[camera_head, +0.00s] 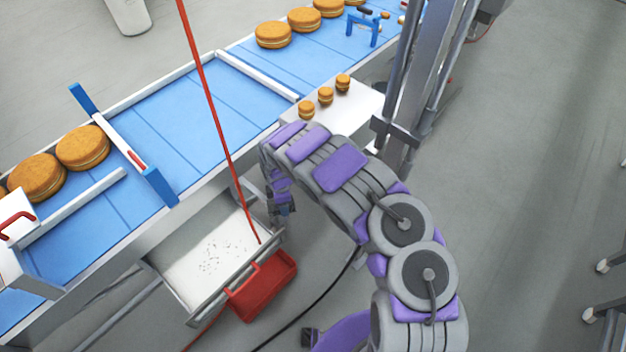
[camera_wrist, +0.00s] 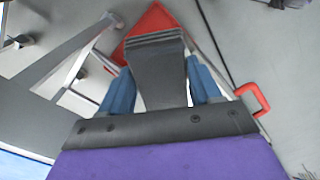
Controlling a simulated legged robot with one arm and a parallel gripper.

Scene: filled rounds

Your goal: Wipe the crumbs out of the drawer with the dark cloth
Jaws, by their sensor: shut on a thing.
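The open drawer (camera_head: 187,299) is a white-floored metal tray below the conveyor. Dark crumbs (camera_head: 211,256) lie scattered over the middle of its floor. My gripper (camera_head: 283,210) hangs above the drawer's right end, to the right of the crumbs; its fingers are partly hidden by my arm. In the wrist view, my gripper's blue fingers stand on both sides of a dark grey piece with layered ridges at its far end, which appears to be the dark cloth (camera_wrist: 158,70). The cloth cannot be made out in the head view.
A red bin (camera_head: 262,288) hangs at the drawer's front; it also shows in the wrist view (camera_wrist: 152,20). A thin red line (camera_head: 215,118) slants down to the drawer front. The blue conveyor (camera_head: 190,105) carries large round cakes (camera_head: 83,147). Small ones stand on a white ledge (camera_head: 340,108).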

